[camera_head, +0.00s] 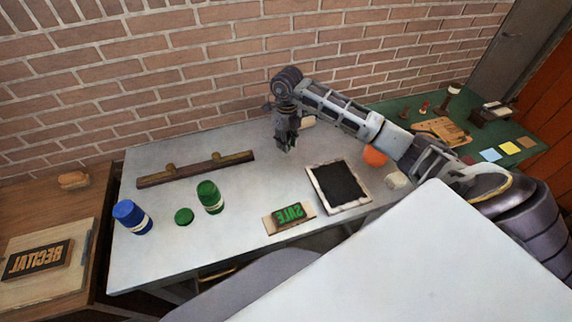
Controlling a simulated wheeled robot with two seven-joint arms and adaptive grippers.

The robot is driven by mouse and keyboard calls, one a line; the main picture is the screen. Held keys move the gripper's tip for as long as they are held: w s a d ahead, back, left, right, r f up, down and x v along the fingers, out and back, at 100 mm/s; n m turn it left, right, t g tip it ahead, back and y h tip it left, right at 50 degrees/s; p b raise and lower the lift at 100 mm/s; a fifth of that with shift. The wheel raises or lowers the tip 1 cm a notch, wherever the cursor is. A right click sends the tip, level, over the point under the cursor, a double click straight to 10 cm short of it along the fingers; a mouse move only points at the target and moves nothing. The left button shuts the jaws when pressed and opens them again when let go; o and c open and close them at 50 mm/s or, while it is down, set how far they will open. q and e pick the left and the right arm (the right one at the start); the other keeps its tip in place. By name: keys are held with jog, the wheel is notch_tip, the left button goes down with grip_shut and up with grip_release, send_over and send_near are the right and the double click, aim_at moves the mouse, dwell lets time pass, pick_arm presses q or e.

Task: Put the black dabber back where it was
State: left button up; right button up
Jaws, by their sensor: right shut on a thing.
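My right gripper (288,146) hangs over the back of the grey table, its fingers pointing down. It is shut on a dark thing, which I take to be the black dabber; it is small and hard to tell apart from the dark fingers. A dark wooden rail (195,170) with two light-brown upright parts lies on the table to the left of the gripper. A framed black slab (340,187) lies in front and to the right of the gripper. My left gripper is not in view.
A green jar (210,198), green lid (184,216), blue jar (131,216) and green-lettered block (290,214) stand on the grey table. An orange ball (375,156) and white block (397,180) are at right. A green table (470,133) holds several small things. The table between rail and gripper is clear.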

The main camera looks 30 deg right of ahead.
jog(key=shift+s+r+n, duration=0.1)
jog(key=shift+n, duration=0.9)
jog(key=p, duration=0.1)
send_over(287, 167)
jog(key=shift+f, duration=3.15)
jog(key=shift+f, duration=0.1)
jog(key=shift+f+p, duration=0.4)
jog(key=shift+f, duration=1.4)
jog(key=shift+f, duration=0.1)
